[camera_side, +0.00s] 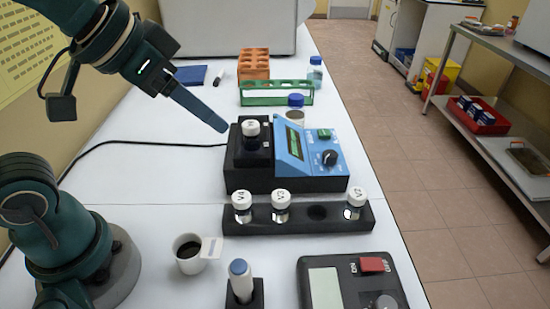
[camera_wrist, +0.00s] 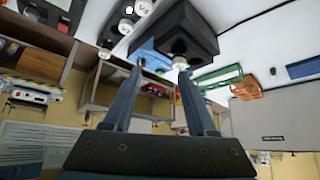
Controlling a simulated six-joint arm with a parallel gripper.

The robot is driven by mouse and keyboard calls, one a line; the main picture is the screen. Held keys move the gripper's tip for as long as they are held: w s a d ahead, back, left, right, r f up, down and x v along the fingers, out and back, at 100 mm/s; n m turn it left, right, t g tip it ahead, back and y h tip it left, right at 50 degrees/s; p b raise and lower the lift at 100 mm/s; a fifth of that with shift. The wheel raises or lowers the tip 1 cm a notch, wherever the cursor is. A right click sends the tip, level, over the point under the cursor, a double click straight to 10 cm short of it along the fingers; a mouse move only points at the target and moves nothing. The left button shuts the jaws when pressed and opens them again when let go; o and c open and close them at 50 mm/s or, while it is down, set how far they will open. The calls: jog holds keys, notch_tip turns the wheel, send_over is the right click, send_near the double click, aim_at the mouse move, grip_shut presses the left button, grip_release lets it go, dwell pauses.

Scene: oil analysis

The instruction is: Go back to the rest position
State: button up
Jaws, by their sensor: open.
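My gripper (camera_side: 222,127) is raised above the bench at the upper left in the side view, its fingers slanting down to the right. In the wrist view its two fingers (camera_wrist: 161,72) are apart with nothing between them. A white-capped vial (camera_side: 251,128) sits upright in the black holder of the blue instrument (camera_side: 300,150), below and right of the fingertips and apart from them. It also shows in the wrist view (camera_wrist: 180,62). Three vials, V4 (camera_side: 241,203), V3 (camera_side: 280,203) and V2 (camera_side: 354,203), stand in a black rack (camera_side: 300,226); one rack hole is empty.
A cup of dark liquid (camera_side: 189,254), a blue-capped item in a black stand (camera_side: 240,278) and a device with a red switch (camera_side: 352,285) stand in front. An orange block (camera_side: 253,66), green rack (camera_side: 277,94) and blue-capped bottle (camera_side: 296,104) stand behind. A cable crosses the left bench.

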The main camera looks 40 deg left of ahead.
jog(key=s+a+f+n+g, duration=0.1)
jog(key=s+a+f, duration=0.1)
jog(key=s+f, duration=0.3)
jog(key=shift+s+g+y, duration=0.3)
jog(key=shift+s+y, duration=0.1)
jog(key=shift+s, duration=0.2)
